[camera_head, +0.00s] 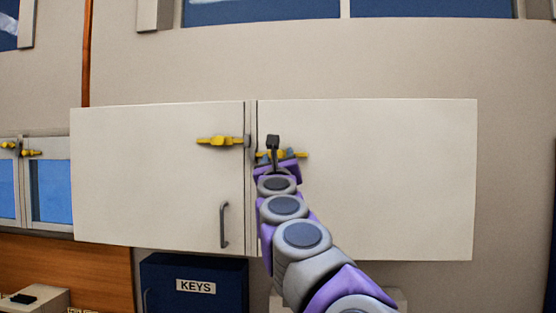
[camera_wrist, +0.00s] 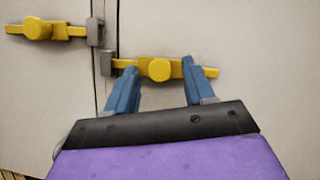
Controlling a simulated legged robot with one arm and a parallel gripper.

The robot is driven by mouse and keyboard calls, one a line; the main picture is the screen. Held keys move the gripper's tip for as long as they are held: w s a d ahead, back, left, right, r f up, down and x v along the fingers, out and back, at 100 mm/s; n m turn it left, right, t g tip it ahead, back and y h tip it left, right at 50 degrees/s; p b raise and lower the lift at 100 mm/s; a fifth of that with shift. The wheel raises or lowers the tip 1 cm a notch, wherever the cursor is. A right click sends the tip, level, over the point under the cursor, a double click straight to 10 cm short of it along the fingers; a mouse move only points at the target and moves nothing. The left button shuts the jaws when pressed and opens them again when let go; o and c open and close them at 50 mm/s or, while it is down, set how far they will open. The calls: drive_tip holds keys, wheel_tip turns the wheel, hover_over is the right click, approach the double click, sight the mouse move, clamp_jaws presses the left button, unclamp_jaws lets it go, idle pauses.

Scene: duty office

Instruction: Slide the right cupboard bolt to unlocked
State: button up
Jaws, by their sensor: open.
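The right cupboard bolt (camera_wrist: 160,69) is a yellow sliding bar with a round knob, mounted on the right cupboard door (camera_head: 380,180). Its left end meets a grey catch (camera_wrist: 106,63) at the gap between the doors. In the head view the bolt (camera_head: 298,155) is partly hidden by my arm. My gripper (camera_wrist: 160,72) is open, with one blue finger on each side of the knob. The fingertips are close to the bar; I cannot tell whether they touch it. The left bolt (camera_head: 218,141) is also yellow and sits on the left door, higher up.
The left door (camera_head: 150,170) has a grey handle (camera_head: 224,225). A dark blue box labelled KEYS (camera_head: 195,285) is below it. Another cabinet with blue panes and yellow bolts (camera_head: 30,152) is at the far left. The wall to the right of the cupboard is bare.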

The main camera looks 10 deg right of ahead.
drive_tip(key=shift+a, duration=0.3)
drive_tip(key=c, duration=0.4)
drive_tip(key=shift+d, duration=0.35)
drive_tip(key=c, duration=0.4)
drive_tip(key=shift+c, duration=0.9)
drive_tip(key=shift+a, duration=0.1)
clamp_jaws()
drive_tip(key=shift+s+d+f+b, duration=0.1)
drive_tip(key=shift+s+d+b, duration=0.2)
drive_tip(key=shift+d, duration=0.6)
drive_tip(key=shift+s+d+b, duration=0.15)
drive_tip(key=shift+s+d, duration=0.2)
drive_tip(key=shift+d, duration=0.5)
drive_tip(key=o, duration=0.7)
unclamp_jaws()
drive_tip(key=shift+w, duration=0.2)
drive_tip(key=shift+o, duration=1.4)
drive_tip(key=shift+s+d, duration=0.1)
drive_tip(key=shift+d, duration=0.05)
